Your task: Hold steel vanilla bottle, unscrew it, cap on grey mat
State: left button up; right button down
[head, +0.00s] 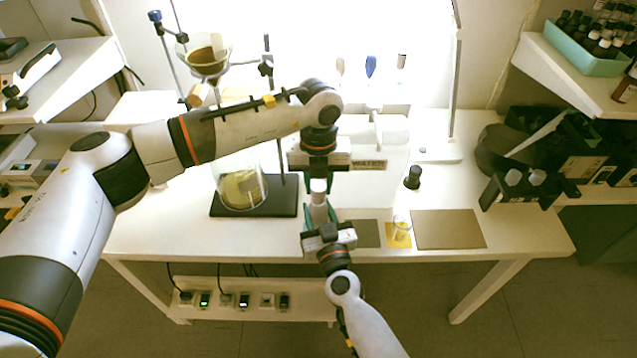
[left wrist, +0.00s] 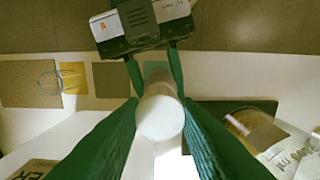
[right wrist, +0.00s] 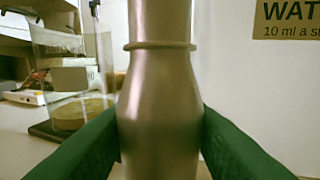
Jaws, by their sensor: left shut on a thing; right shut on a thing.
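The steel bottle (right wrist: 160,95) stands upright on the table, seen close in the right wrist view and small in the head view (head: 319,211). My right gripper (head: 320,222) is shut around its body from the front, green fingers on both sides. My left gripper (head: 319,176) points down from above and is shut on the white cap (left wrist: 160,118) at the bottle's top. I cannot tell whether the cap is loose on the neck. The grey mat (head: 366,234) lies bare just right of the bottle and also shows in the left wrist view (left wrist: 112,79).
A yellow mat (head: 398,241) with a small glass (head: 402,223) and a brown mat (head: 448,229) lie farther right. A large glass vessel (head: 241,187) on a dark base stands left. A white box marked WATER (head: 385,150) stands behind, a black stopper (head: 413,177) beside it.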

aim_at(318, 186)
pick_arm(q)
jog(key=shift+r, duration=2.05)
pick_arm(e)
jog(key=c, duration=0.8)
grip_release()
jog(key=shift+s, duration=0.1)
jog(key=v, duration=1.2)
